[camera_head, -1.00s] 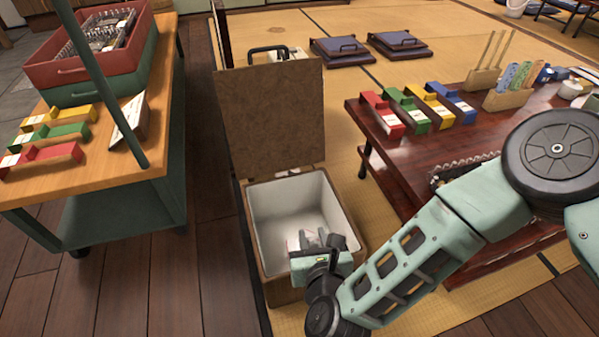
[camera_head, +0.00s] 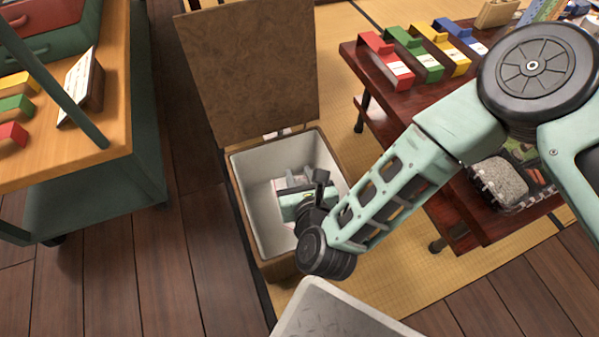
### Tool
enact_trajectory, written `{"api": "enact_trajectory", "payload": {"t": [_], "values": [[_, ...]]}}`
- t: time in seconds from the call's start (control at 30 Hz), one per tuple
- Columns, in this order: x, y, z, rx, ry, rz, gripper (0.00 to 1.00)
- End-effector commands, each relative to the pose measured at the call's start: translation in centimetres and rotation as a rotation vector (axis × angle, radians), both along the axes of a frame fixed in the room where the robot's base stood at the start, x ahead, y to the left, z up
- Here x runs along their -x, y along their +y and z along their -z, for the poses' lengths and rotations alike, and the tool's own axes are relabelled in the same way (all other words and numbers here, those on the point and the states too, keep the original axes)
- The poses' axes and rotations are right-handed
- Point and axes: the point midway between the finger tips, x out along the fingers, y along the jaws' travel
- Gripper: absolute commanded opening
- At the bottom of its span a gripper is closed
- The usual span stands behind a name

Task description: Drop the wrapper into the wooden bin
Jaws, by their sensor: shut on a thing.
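The wooden bin (camera_head: 242,214) stands on the floor in the middle of the view, with its lid (camera_head: 250,75) swung up and open at the back. Its inside is pale and looks empty apart from my gripper. My gripper (camera_head: 283,186) reaches down within the bin's opening, nearer the right side, and is shut on the wrapper. The wrapper is almost wholly hidden by the gripper; only a small pale patch shows by the fingers. I cannot tell whether it touches the bin's floor.
A wooden-topped cart (camera_head: 125,120) with a red case stands at the left. A dark red low table (camera_head: 400,125) at the right holds red, green, yellow and blue boxes. Plank floor (camera_head: 190,270) is clear between cart and bin.

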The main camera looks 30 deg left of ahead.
Motion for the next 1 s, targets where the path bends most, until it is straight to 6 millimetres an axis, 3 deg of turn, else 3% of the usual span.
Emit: {"api": "enact_trajectory", "payload": {"t": [0.03, 0.13, 0.47, 0.5, 0.57, 1.0], "values": [[-0.01, 0.0, 1.04, 0.0, -0.001, 0.0, 0.07], [-0.03, 0.0, 1.69, -0.001, -0.001, 0.0, 0.07], [-0.04, 0.01, 1.77, -0.001, -0.001, 0.0, 0.07], [-0.04, 0.01, 1.77, -0.001, -0.001, 0.0, 0.39], [-0.03, 0.0, 1.76, -0.001, -0.001, 0.0, 0.53], [0.87, -0.8, 1.05, 0.0, 0.001, -0.001, 0.53]]}}
